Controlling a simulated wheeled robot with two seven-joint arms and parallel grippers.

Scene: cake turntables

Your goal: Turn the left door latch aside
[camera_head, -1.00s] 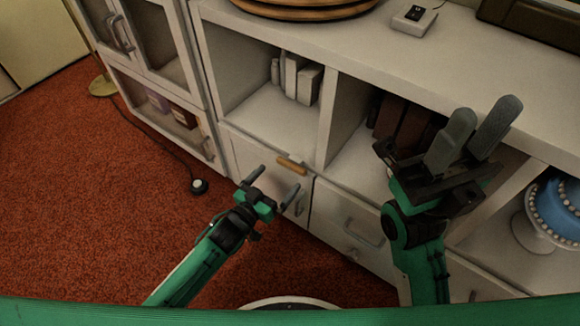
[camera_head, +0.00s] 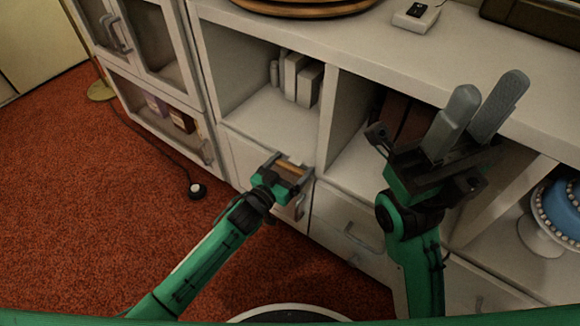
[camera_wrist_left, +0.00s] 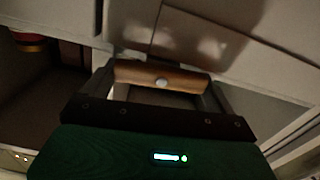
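The left door latch (camera_head: 290,165) is a short wooden bar at the top edge of a white cabinet door (camera_head: 247,160). In the left wrist view the latch (camera_wrist_left: 180,78) lies crosswise with a pale round pivot at its middle. My left gripper (camera_head: 293,168) is open at the latch, one finger near each end of the bar. Whether the fingers touch it I cannot tell. My right gripper (camera_head: 490,86) is open and empty, pointing up in front of the shelves to the right.
White cabinets with open shelves hold several books (camera_head: 297,78). A drawer (camera_head: 350,235) is to the right of the door. A blue cake (camera_head: 562,207) stands on a white stand at the right. Red carpet (camera_head: 90,200) lies open at the left, with a dark cord.

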